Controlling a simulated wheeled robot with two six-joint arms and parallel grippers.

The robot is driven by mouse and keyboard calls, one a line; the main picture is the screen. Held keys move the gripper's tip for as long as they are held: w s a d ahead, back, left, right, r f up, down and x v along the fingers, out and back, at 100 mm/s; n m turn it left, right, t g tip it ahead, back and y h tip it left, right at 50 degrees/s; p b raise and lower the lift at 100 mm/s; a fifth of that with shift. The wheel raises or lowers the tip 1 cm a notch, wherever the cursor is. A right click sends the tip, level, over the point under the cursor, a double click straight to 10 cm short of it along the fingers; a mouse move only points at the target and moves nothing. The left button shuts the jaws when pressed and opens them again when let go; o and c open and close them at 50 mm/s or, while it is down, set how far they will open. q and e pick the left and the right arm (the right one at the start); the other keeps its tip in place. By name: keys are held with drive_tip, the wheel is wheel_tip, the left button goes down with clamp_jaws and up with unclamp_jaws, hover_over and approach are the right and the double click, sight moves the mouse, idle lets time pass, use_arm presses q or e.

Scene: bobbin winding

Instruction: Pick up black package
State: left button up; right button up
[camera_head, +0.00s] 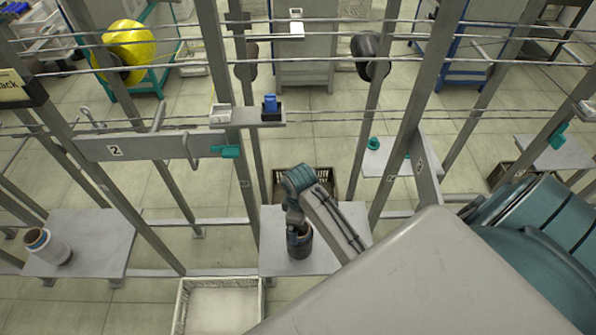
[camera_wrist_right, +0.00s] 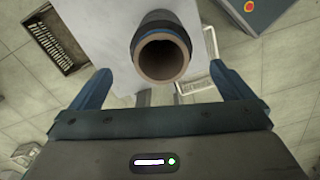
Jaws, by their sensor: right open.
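The black package (camera_head: 300,246) is a dark cylinder standing on the grey board (camera_head: 275,262) in the middle of the head view. In the right wrist view its dark side (camera_wrist_right: 162,20) and open brown core face the camera. My right gripper (camera_head: 296,222) is above and close to the package. In the right wrist view the right gripper (camera_wrist_right: 166,82) is open, with one blue finger on each side of the package's end. I cannot tell whether it touches. The arm partly hides the package top. My left gripper is not in view.
A white package with a brown core (camera_head: 50,250) stands on the left board (camera_head: 100,240). Grey posts and rails surround the middle board. A white crate (camera_head: 220,306) is at the front, and a dark crate (camera_head: 325,180) is behind the arm.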

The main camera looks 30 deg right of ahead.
drive_tip(key=f, duration=0.1)
drive_tip(key=p, duration=0.3)
hover_over(299, 231)
drive_tip(key=s+a, duration=0.1)
drive_tip(key=s, duration=0.2)
wheel_tip(299, 231, down, 5)
drive_tip(key=shift+w+a+f, duration=0.2)
drive_tip(key=shift+w+f, duration=0.05)
drive_tip(key=shift+f, duration=0.15)
drive_tip(key=shift+c, duration=0.4)
drive_tip(key=c, duration=1.1)
drive_tip(key=shift+c, duration=1.3)
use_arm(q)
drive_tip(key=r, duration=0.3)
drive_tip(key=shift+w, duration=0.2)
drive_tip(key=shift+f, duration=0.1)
